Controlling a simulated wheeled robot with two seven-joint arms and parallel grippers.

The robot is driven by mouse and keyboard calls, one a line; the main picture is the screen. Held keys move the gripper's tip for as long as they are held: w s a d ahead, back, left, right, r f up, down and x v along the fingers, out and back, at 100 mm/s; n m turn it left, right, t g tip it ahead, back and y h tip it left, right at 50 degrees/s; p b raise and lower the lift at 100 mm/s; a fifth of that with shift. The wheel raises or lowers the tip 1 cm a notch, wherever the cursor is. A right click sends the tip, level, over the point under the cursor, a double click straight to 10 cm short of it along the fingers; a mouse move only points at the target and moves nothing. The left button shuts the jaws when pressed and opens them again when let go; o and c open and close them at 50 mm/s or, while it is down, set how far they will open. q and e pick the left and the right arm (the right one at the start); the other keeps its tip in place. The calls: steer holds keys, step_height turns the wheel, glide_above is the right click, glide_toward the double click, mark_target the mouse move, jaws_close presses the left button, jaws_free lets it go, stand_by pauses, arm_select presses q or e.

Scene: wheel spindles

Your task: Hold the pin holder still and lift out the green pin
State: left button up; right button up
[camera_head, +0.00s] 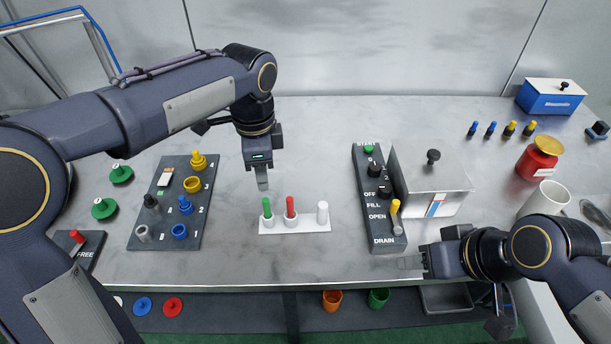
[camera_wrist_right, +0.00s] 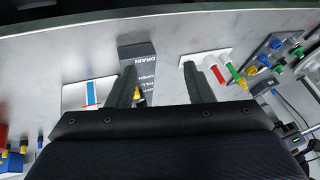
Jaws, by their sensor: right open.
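The pin holder (camera_head: 301,228) is a white block on the marble table, with a green pin (camera_head: 267,208) at its left, a red pin (camera_head: 290,206) beside it and a white pin (camera_head: 323,210) at the right. All stand upright. My left gripper (camera_head: 263,182) hangs pointing down just behind the green pin, apart from it; its fingers overlap in this view, so their gap is hidden. My right gripper (camera_head: 409,263) is open and empty near the front edge, right of the holder. The right wrist view also shows the green pin (camera_wrist_right: 235,74) beyond one finger.
A panel with knobs and a yellow-handled lever (camera_head: 386,236) stands between the holder and my right gripper. A grey board (camera_head: 153,229) with coloured pegs lies left. Bare table separates the holder from both panels.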

arm_select(q)
steer(key=shift+w, duration=0.1)
arm_select(e)
steer(key=w+a+r+n+g, duration=0.1)
steer(key=w+a+n+g, duration=0.1)
steer(key=w+n, duration=0.5)
arm_select(q)
steer(key=shift+a, duration=0.1)
arm_select(e)
steer(key=n+g+h, duration=0.3)
steer(key=n, duration=1.2)
glide_above(322, 204)
steer(key=f, duration=0.5)
steer(key=shift+s+d, duration=0.2)
steer(key=shift+d, duration=0.1)
steer(key=shift+w+a+f+h, duration=0.15)
steer(key=shift+a+f+h, duration=0.05)
steer(key=shift+h, duration=0.1)
steer(key=shift+f, duration=3.85)
jaws_close()
arm_select(q)
steer(key=shift+o, duration=0.3)
